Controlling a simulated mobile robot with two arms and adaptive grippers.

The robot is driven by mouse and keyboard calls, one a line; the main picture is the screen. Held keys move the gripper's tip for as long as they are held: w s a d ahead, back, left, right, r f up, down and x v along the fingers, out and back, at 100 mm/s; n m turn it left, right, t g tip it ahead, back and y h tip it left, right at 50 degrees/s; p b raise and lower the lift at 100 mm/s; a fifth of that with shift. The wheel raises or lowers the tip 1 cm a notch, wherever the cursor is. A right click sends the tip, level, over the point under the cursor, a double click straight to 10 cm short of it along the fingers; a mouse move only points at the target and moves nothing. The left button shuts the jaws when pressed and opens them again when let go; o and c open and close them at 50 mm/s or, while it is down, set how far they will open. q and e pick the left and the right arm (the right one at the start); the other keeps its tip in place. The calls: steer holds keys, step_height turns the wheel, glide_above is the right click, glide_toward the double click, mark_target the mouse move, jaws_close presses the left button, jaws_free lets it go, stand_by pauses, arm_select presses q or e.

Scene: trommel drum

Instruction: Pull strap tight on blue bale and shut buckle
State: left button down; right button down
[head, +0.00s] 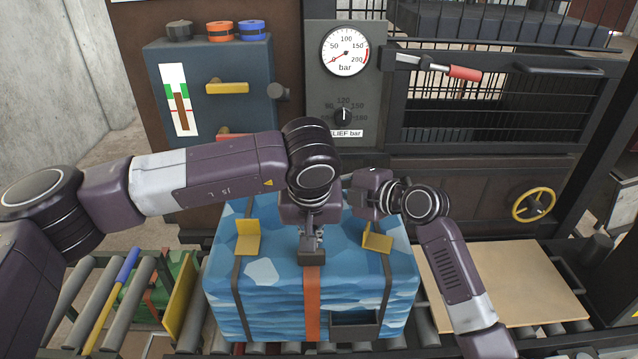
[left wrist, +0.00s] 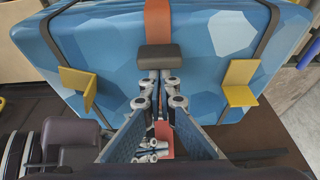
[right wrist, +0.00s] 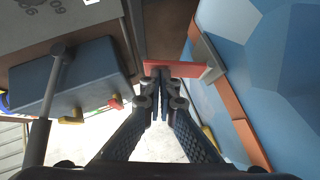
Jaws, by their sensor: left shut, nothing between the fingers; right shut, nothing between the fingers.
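The blue bale (head: 262,272) sits on the rollers, with an orange strap (head: 312,300) down its front and over its top. A dark grey buckle (head: 311,258) lies on the strap at the bale's top front edge. My left gripper (head: 311,240) is shut, its tips at the buckle; in the left wrist view the buckle (left wrist: 161,57) is just beyond the fingertips (left wrist: 158,78). My right gripper (right wrist: 160,76) is shut, its tips close to a flat red-orange strip (right wrist: 178,68) by a grey piece on the bale. In the head view, my left arm hides the right fingertips.
Two dark bands with yellow angle brackets (head: 247,240) (head: 377,240) flank the strap. Behind stands the machine, with a pressure gauge (head: 345,50) and a blue-grey panel (head: 240,105).

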arm_select(q)
steer(key=shift+s+f, duration=0.3)
steer(key=shift+s, duration=0.05)
arm_select(e)
steer(key=w+m+g+h, duration=0.1)
steer(key=w+m+g, duration=0.1)
steer(key=shift+w+d+g, duration=0.1)
steer(key=shift+w+g, duration=0.2)
steer(key=shift+w+f+m+g+h, duration=0.15)
steer(key=shift+w+f+m+g, duration=0.1)
steer(key=shift+w+m+g, duration=0.25)
steer(key=shift+w+f+m+g+h, duration=0.25)
steer(key=shift+w+g, duration=0.2)
steer(key=shift+g, duration=0.25)
steer(key=shift+w+f, duration=0.95)
steer(key=shift+w, duration=0.05)
steer(key=shift+w+f, duration=0.25)
steer(key=shift+f, duration=0.35)
